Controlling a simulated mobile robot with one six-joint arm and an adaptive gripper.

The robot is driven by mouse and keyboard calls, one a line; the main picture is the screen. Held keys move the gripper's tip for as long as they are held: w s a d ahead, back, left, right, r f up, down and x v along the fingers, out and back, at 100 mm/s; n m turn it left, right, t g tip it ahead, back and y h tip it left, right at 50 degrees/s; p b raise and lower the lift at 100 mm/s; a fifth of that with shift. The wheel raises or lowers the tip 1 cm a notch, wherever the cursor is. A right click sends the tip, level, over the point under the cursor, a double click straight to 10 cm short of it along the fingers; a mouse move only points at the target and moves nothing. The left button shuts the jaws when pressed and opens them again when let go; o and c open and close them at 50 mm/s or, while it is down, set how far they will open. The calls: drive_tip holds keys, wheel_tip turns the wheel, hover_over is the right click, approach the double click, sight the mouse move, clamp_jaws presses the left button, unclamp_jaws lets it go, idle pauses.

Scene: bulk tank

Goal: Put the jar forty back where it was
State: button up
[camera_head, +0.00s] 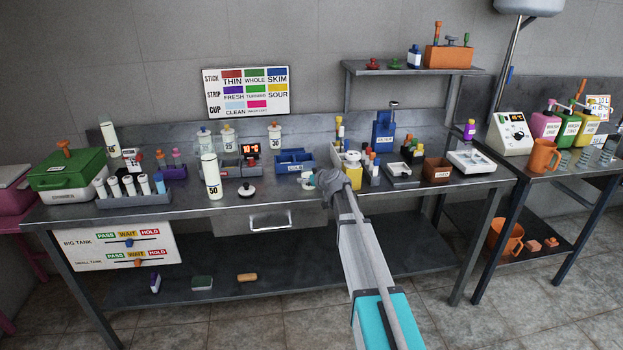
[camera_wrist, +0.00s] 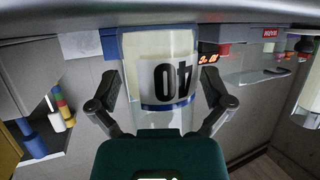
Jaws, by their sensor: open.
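The jar forty (camera_wrist: 165,75) fills the middle of the wrist view. It is clear with a pale filling, blue bands and a white label reading 40, upside down in that picture. My gripper (camera_wrist: 158,105) is open, with one finger on each side of the jar and small gaps showing. In the head view my gripper (camera_head: 328,180) is over the front middle of the bench (camera_head: 350,205). I cannot make out the jar clearly there; the gripper may hide it.
Similar jars marked 25 (camera_head: 228,139) and 30 (camera_head: 274,136) stand at the back. A tall white bottle marked 50 (camera_head: 211,177) stands left of my gripper. A blue tray (camera_head: 294,161) lies behind. A yellow bottle (camera_head: 352,170) is close on the right.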

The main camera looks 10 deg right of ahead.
drive_tip(key=shift+r, duration=0.15)
drive_tip(key=p+v, duration=0.4)
drive_tip(key=v, duration=0.8)
drive_tip(key=shift+p, duration=0.3)
drive_tip(key=s+a+f+g, duration=0.3)
drive_tip(key=s+f, duration=0.1)
drive_tip(key=s, duration=0.4)
drive_tip(key=s+a+f+g, duration=0.3)
drive_tip(key=s, duration=0.5)
drive_tip(key=s+d+f+m+g+h, duration=0.1)
drive_tip(key=s+f+m+g+h, duration=0.1)
drive_tip(key=s, duration=0.7)
drive_tip(key=s+d+f+m+g+h, duration=0.1)
drive_tip(key=s+f+m+g+h, duration=0.1)
drive_tip(key=s, duration=0.8)
drive_tip(key=g+h, duration=0.1)
drive_tip(key=g, duration=0.1)
drive_tip(key=shift+d+f+g, duration=0.25)
drive_tip(key=shift+d+g, duration=0.05)
drive_tip(key=shift+d, duration=0.05)
